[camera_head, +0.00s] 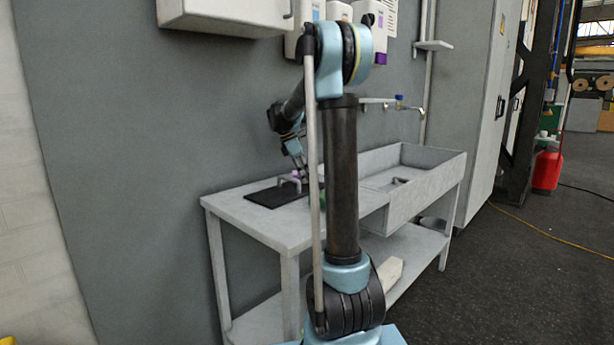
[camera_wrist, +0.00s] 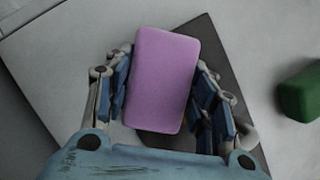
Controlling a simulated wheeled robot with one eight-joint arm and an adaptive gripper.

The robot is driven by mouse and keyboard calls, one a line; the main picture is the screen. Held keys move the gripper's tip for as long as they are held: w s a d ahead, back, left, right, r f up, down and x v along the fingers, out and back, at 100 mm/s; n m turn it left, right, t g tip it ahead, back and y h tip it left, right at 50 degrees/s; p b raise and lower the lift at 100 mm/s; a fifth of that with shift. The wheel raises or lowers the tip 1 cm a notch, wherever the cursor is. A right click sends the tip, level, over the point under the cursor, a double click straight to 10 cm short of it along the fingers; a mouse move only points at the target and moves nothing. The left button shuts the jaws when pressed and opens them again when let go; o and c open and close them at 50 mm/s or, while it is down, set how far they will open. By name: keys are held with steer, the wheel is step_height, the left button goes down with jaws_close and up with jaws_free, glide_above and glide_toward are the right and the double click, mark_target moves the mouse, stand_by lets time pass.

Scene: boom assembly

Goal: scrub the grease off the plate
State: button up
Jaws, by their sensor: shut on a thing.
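My gripper (camera_wrist: 164,72) is shut on a pink-purple sponge (camera_wrist: 162,85), with a finger along each long side. In the head view the gripper (camera_head: 297,174) and a bit of the purple sponge show low over the worktable, partly behind my arm. A dark flat plate (camera_head: 262,197) lies on the table's left part. In the wrist view the plate (camera_wrist: 222,52) is under and behind the sponge, which hides much of it. I cannot tell whether the sponge touches the plate. No grease can be made out.
A green block (camera_wrist: 300,93) lies to the right of the plate. The grey worktable (camera_head: 240,213) has a sink basin (camera_head: 425,183) at its right with a tap (camera_head: 400,103) above. A white wall cabinet (camera_head: 225,14) hangs above. The table's front left is clear.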

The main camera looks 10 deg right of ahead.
steer(key=shift+w+a, duration=0.4)
steer(key=shift+w, duration=0.25)
steer(key=shift+w+a+r, duration=0.1)
steer(key=shift+w+r, duration=0.05)
steer(key=shift+w, duration=0.05)
steer(key=shift+s+r, duration=0.15)
steer(key=shift+r, duration=3.55)
